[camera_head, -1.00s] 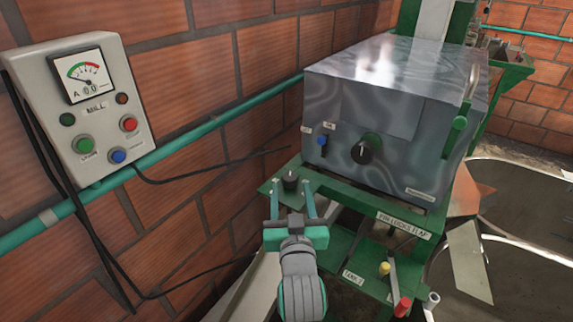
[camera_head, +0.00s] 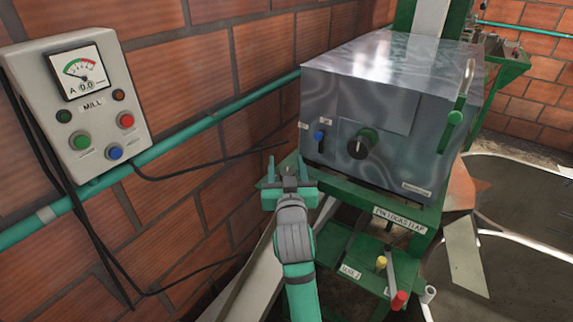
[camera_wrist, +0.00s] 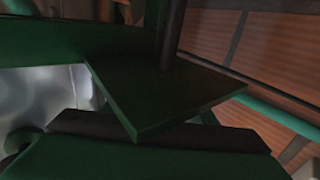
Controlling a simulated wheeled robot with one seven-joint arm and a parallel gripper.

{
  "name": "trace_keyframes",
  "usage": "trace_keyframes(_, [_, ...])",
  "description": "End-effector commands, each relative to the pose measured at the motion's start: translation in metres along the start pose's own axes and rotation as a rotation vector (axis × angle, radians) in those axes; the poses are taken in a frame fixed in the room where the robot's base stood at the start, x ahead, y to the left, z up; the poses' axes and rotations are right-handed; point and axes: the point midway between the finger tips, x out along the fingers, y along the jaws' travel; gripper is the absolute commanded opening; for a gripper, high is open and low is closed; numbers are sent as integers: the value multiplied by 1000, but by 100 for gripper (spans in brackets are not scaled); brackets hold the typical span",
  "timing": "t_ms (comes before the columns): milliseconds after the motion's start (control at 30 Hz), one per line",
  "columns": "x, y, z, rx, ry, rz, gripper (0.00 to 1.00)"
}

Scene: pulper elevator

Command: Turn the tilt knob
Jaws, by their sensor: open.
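A black knob with a white pointer line and a green collar (camera_head: 361,143) is on the front of the grey metal box (camera_head: 410,180). No legible label marks it as the tilt knob. My gripper (camera_head: 286,163) is open at the left end of the green shelf below the box, left of and lower than that knob. A small dark knob-like shape (camera_head: 290,182) shows between its fingers; I cannot tell whether they touch it. The wrist view is dark, with a green plate (camera_wrist: 165,92) and a dark post (camera_wrist: 172,35) close up.
A blue switch (camera_head: 319,136) is left of the black knob. A lever with a red end (camera_head: 399,299) and a yellow knob (camera_head: 381,262) are below the shelf. A mill control panel (camera_head: 80,110) and a teal pipe (camera_head: 215,120) are on the brick wall at left.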

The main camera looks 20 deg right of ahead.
Motion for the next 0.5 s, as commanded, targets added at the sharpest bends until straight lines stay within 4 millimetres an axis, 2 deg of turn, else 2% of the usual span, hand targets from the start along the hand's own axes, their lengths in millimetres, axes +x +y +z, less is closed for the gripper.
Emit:
trace_keyframes(67, [0,0,0,0,0,0,51])
trace_keyframes(233, [0,0,0,0,0,0,12])
trace_keyframes(267, [0,0,0,0,0,0,10])
trace_keyframes(500, [0,0,0,1,-1,10,10])
